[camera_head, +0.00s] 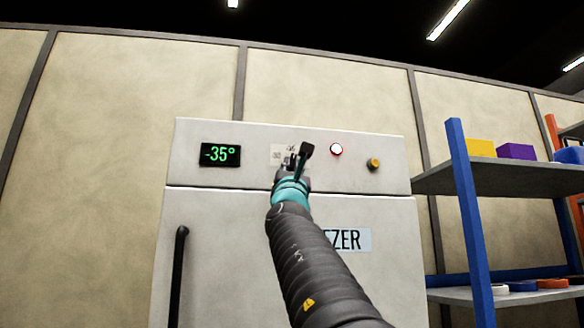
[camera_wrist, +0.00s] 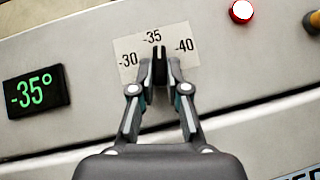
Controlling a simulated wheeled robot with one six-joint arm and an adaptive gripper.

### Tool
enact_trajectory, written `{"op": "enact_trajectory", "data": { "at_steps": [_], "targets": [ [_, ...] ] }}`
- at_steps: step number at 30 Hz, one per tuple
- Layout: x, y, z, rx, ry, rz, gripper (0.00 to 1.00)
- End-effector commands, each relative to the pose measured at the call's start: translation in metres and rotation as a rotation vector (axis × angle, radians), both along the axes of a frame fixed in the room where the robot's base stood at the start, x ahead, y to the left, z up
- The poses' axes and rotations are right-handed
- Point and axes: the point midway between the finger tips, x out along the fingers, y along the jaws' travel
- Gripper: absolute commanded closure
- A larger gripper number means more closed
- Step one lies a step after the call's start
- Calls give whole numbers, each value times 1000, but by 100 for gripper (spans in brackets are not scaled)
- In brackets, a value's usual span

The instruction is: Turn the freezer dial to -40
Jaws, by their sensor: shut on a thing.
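The white freezer (camera_head: 288,270) stands ahead, with a control panel along its top. Its green display (camera_head: 220,155) reads -35°, and the display also shows in the wrist view (camera_wrist: 36,91). A pale scale plate (camera_wrist: 128,44) carries the marks -30, -35 and -40. The dark dial (camera_wrist: 160,62) is in front of the plate and points up toward -35. My gripper (camera_wrist: 160,75) is shut on the dial, one finger on each side of it. In the head view my gripper (camera_head: 296,160) and arm hide most of the dial and part of the plate.
A red-ringed white lamp (camera_head: 336,149) and a yellow knob (camera_head: 374,163) are right of the dial. The freezer's dark handle (camera_head: 178,275) is at the left. A blue-posted shelf (camera_head: 500,178) with yellow and purple boxes stands to the right.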

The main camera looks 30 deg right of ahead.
Motion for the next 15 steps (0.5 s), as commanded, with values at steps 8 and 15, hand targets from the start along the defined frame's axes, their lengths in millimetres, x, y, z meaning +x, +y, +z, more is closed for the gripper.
{"op": "enact_trajectory", "data": {
  "at_steps": [8, 15],
  "targets": [
    [1, 3, 6, 90, -24, 2, 100],
    [2, 6, 8, 249, -69, 3, 100]
  ]
}}
